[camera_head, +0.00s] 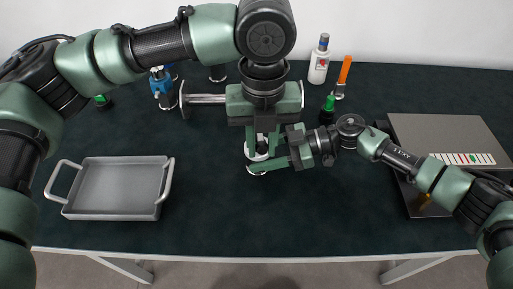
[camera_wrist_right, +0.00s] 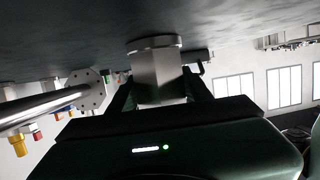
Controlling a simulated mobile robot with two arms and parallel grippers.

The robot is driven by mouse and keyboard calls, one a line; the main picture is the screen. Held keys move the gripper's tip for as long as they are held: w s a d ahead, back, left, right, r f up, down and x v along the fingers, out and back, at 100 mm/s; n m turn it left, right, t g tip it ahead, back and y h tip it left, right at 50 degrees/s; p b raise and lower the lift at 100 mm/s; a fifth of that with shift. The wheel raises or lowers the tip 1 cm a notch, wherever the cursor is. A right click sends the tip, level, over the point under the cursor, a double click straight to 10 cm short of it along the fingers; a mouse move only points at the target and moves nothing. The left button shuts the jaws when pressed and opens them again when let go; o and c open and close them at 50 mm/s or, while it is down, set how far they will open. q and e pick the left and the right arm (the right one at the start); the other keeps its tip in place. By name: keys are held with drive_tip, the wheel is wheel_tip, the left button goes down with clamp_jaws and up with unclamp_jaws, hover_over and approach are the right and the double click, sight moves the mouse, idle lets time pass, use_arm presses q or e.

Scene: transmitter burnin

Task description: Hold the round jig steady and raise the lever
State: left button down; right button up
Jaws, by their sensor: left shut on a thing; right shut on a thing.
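A small pale round piece, apparently the round jig (camera_head: 257,155), is at the middle of the table, mostly hidden under my two grippers. My left gripper (camera_head: 262,137) points down from above and is shut on a part there. My right gripper (camera_head: 269,153) comes in from the right, low over the table, and is shut on a part at the same spot. In the right wrist view, a grey block with a round flange (camera_wrist_right: 155,72) sits between the right fingers. I cannot tell the lever from the jig here.
A silver flanged tube (camera_head: 205,98) lies just left of my left gripper. A grey handled tray (camera_head: 115,187) is at left. A grey box (camera_head: 450,135) is at right. A white bottle (camera_head: 319,62) and an orange-handled tool (camera_head: 344,75) stand behind. The front middle is clear.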

sight(260, 136)
use_arm(q)
drive_tip(key=shift+w+r, duration=0.15)
drive_tip(key=shift+w, duration=0.05)
drive_tip(key=shift+w+r, duration=0.3)
drive_tip(key=shift+r, duration=0.2)
drive_tip(key=shift+w+r, duration=0.25)
drive_tip(key=shift+r, duration=0.25)
drive_tip(key=shift+w+a+r, duration=0.15)
drive_tip(key=shift+w+r, duration=0.7)
drive_tip(key=shift+r, duration=0.05)
drive_tip(key=shift+w+r, duration=0.7)
drive_tip(key=shift+w, duration=0.3)
